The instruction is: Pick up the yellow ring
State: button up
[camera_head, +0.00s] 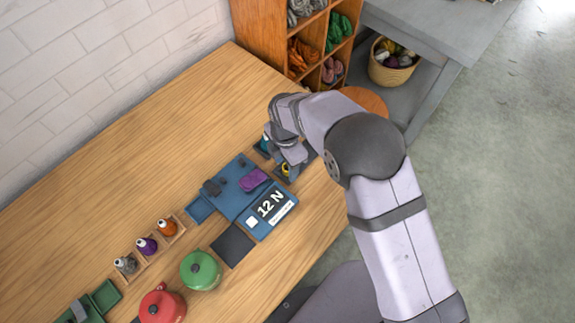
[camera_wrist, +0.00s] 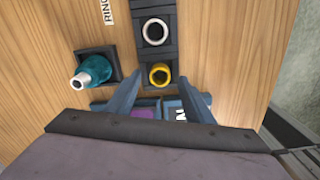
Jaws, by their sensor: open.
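The yellow ring (camera_wrist: 160,74) sits in the near compartment of a dark holder (camera_wrist: 172,50) in the wrist view. A bit of its yellow (camera_head: 286,169) shows in the head view, mostly hidden by my gripper. A pale ring (camera_wrist: 156,32) sits in the holder's far compartment. My gripper (camera_wrist: 158,84) is open, with one finger on each side of the yellow ring in the picture. The gripper also shows in the head view (camera_head: 291,160), low over the holder. I cannot tell whether the fingers touch the ring.
A teal cone-shaped item (camera_wrist: 91,71) stands in a dark square holder left of the rings. Green (camera_head: 200,269) and red (camera_head: 162,305) lidded pots stand nearer. The upper left of the table is clear.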

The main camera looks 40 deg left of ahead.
jog(key=shift+f, duration=0.3)
jog(key=c, duration=1.1)
notch_tip(320, 180, up, 10)
jog(key=b, duration=0.3)
jog(key=shift+w+a+r+n+p, duration=0.35)
jog(key=shift+a+r+n+p, duration=0.1)
jog(key=shift+a+p, duration=1.15)
jog(key=shift+w+a+r+n+p, duration=0.3)
jog(key=shift+a+n+p, duration=0.2)
jog(key=shift+a+p, duration=1)
jog(key=shift+w+a+r+n+p, duration=0.4)
jog(key=shift+a+p, duration=0.95)
jog(key=shift+a, duration=0.45)
